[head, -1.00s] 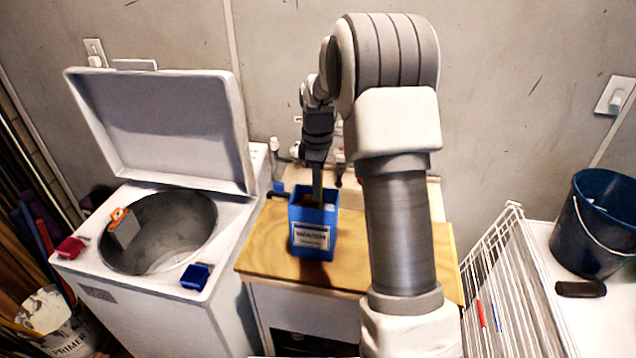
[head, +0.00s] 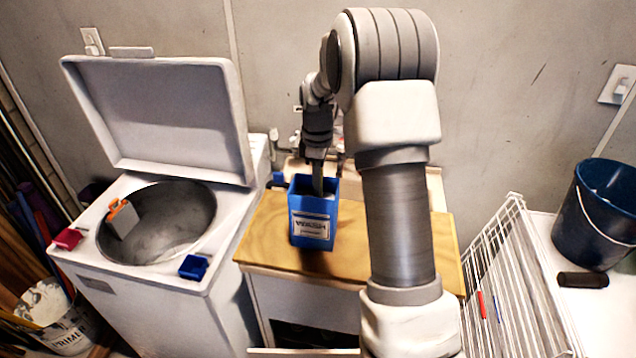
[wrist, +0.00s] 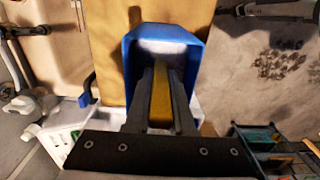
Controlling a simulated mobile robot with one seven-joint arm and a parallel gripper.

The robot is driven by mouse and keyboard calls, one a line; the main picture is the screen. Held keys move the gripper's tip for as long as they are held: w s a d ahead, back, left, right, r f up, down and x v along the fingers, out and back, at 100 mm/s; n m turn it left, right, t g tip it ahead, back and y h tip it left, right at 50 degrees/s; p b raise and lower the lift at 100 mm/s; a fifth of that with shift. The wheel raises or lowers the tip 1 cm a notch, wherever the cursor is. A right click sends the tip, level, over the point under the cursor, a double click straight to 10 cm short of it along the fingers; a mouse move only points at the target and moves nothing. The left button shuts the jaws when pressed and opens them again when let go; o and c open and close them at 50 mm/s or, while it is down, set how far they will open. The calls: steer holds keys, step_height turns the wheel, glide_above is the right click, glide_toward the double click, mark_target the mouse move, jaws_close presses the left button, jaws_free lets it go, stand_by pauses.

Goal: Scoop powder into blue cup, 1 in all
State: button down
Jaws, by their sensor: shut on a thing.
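A blue box with a "WASH" label (head: 313,232) stands upright on the wooden top, open at the top. White powder (wrist: 166,47) shows inside it in the wrist view. My gripper (head: 317,186) points down into the box's mouth. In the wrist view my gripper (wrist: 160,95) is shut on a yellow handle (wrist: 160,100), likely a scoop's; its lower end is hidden. A small blue cup (head: 194,267) sits on the washer's front right corner, apart from my gripper. A small red cup (head: 67,239) sits on its front left corner.
The washer's lid (head: 160,115) stands open above its drum (head: 170,225). A grey thing with an orange top (head: 122,218) hangs at the drum's left rim. A white wire rack (head: 510,280) and dark blue bucket (head: 597,225) are at right. The wooden top (head: 270,245) is bare in front.

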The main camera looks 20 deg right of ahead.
steer(key=shift+f+b, duration=0.65)
steer(key=shift+f, duration=0.45)
steer(key=shift+r, duration=0.1)
stand_by(0.5)
step_height(320, 180, up, 14)
steer(key=p, duration=1)
stand_by(0.5)
